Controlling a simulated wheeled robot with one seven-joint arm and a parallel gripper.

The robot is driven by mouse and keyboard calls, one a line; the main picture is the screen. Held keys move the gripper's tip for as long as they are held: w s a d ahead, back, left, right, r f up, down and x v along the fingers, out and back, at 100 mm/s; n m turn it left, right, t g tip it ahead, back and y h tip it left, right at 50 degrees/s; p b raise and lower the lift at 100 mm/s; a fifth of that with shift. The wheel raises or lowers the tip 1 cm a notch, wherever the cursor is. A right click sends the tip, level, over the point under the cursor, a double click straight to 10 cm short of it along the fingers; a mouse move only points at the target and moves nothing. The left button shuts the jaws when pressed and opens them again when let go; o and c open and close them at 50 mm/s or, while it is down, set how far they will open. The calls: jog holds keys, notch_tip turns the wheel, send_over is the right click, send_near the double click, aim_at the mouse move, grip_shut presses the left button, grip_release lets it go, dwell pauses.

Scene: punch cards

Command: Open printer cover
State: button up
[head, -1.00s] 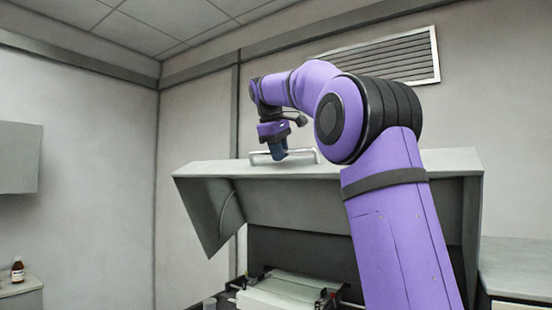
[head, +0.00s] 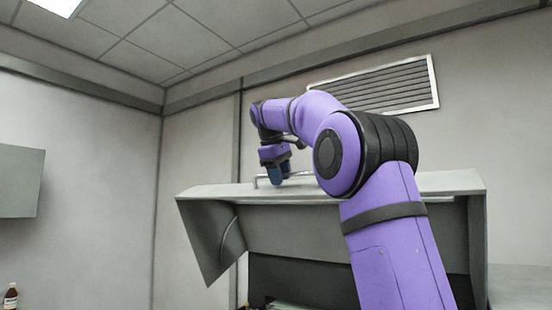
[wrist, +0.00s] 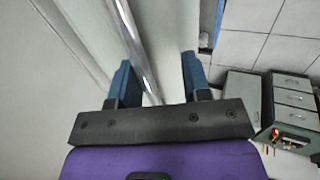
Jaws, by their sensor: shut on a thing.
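The grey printer cover (head: 450,183) stands raised, its side panel (head: 212,240) and dark underside facing out over the printer. A silver bar handle (head: 256,182) sits on its top front edge. My gripper (head: 279,178) points down at this edge and is shut on the handle. In the wrist view, the shiny handle (wrist: 133,42) runs between the two blue fingers of my gripper (wrist: 158,78), beside the pale cover surface (wrist: 50,80). The exact contact of fingers and bar is hard to make out. My forearm hides part of the cover on the right.
A wall cabinet (head: 20,180) hangs at the left, with a brown bottle (head: 11,297) below it. A vent (head: 380,85) is on the back wall. The wrist view shows drawer cabinets (wrist: 292,100) and tiled floor (wrist: 245,45) at the right.

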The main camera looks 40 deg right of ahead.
jog(key=v, duration=0.9)
jog(key=shift+s+a+r, duration=0.1)
jog(key=shift+a+r, duration=0.05)
jog(key=shift+c, duration=0.4)
